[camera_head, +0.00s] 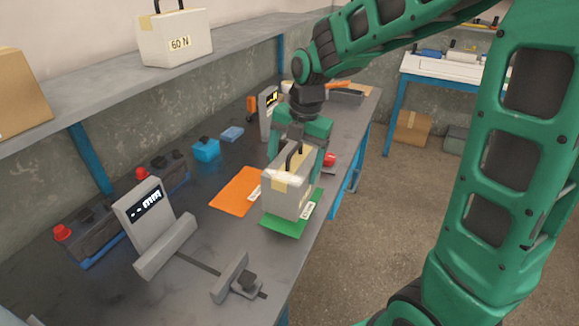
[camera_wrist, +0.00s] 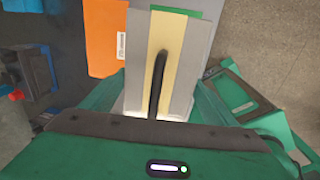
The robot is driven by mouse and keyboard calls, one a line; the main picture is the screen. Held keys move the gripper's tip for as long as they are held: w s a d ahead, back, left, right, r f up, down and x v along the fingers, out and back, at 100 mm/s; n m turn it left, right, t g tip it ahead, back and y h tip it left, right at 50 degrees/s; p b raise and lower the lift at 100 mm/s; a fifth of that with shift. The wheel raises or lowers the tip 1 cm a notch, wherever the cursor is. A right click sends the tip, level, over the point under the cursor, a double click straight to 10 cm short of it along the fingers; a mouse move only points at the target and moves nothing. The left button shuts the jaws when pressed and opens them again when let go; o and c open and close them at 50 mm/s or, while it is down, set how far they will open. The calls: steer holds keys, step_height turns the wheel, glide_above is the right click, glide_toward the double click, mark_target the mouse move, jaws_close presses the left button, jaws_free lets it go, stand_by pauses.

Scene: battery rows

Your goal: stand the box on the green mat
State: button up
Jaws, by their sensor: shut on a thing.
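The box (camera_head: 283,195) is pale grey with a cream band and a black handle on top. It is upright over the green mat (camera_head: 283,227), which shows along its front and right edges. I cannot tell whether its base touches the mat. My gripper (camera_head: 296,172) is above the box, its green fingers down on either side of it, shut on it. In the wrist view the box top (camera_wrist: 178,60) and its handle lie between the fingers, and a little of the green mat (camera_wrist: 190,8) shows past it.
An orange mat (camera_head: 236,190) with a white label lies just left of the green mat. A grey gauge with a display (camera_head: 146,212) stands nearer on the bench. A blue box (camera_head: 206,149) and grey device (camera_head: 268,112) are farther back. The bench's right edge is close to the green mat.

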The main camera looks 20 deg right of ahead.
steer(key=shift+w+d+f, duration=0.2)
steer(key=shift+w+f, duration=0.05)
steer(key=shift+w, duration=0.3)
steer(key=shift+f, duration=2)
steer(key=o, duration=2.1)
steer(key=shift+f, duration=0.1)
steer(key=r, duration=0.4)
steer(key=s+d+r, duration=0.1)
steer(key=r, duration=0.7)
steer(key=shift+s+d, duration=0.15)
steer(key=shift+s, duration=0.05)
steer(key=s+d+f+m, duration=0.2)
steer(key=s+d+m, duration=0.3)
steer(key=s+m, duration=0.3)
steer(key=s+d+f+m, duration=0.2)
steer(key=s+d+m, duration=0.4)
steer(key=m, duration=0.8)
steer(key=s+d+f+m+g+h, duration=0.1)
steer(key=s+d+m, duration=0.4)
steer(key=s+m, duration=0.6)
steer(key=shift+s+d+f, duration=0.25)
steer(key=shift+s+f, duration=0.45)
